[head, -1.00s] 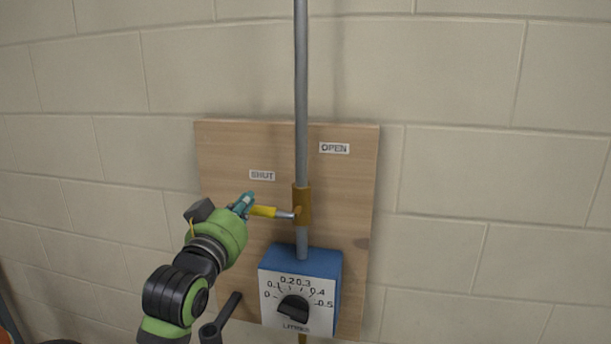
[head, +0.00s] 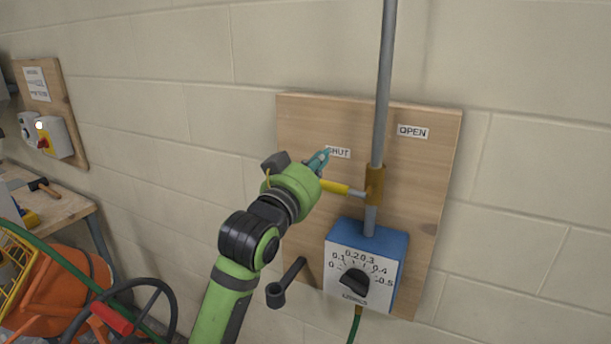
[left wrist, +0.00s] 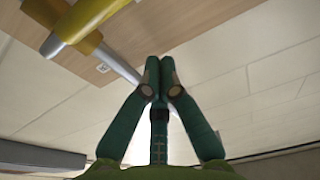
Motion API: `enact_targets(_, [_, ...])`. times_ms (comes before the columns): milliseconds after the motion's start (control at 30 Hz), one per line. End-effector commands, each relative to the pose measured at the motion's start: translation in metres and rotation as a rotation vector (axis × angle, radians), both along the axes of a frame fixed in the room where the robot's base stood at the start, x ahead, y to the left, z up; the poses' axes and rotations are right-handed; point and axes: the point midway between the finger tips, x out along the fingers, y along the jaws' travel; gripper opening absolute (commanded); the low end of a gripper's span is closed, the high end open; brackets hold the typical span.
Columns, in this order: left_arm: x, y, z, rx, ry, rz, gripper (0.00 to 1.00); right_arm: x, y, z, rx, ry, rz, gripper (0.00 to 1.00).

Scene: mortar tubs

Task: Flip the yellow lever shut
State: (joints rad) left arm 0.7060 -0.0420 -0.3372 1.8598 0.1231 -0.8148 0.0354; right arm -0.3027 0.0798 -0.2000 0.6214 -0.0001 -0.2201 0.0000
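The yellow lever (head: 334,187) sticks out leftward, nearly level, from the brass valve (head: 374,184) on a grey upright pipe. It is on the same side as the SHUT label (head: 338,152). My left gripper (head: 318,160) is just above and left of the lever's free end, and its green body overlaps that end in the picture. The left wrist view shows its teal fingers (left wrist: 159,68) together with nothing between them. The lever (left wrist: 82,22) lies at that view's upper left, apart from the fingertips. My right gripper is not in view.
The wooden board (head: 425,225) also carries an OPEN label (head: 412,131) and a blue dial box (head: 367,265) below the valve. At lower left are an orange mixer (head: 60,285) and a bench (head: 62,212); a switch panel (head: 50,120) hangs above. The wall at right is clear.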

Motion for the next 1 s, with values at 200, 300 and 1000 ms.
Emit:
enact_targets(200, [-0.040, 0.018, -0.016, 0.002, 0.001, 0.001, 0.00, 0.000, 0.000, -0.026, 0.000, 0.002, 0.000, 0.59])
enact_targets(300, [-0.055, 0.024, -0.017, 0.002, 0.002, 0.001, 0.00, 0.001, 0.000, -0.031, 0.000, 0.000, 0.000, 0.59])
enact_targets(1000, [-0.073, 0.036, -0.036, 0.008, 0.046, 0.011, 0.00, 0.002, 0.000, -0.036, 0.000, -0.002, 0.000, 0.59])
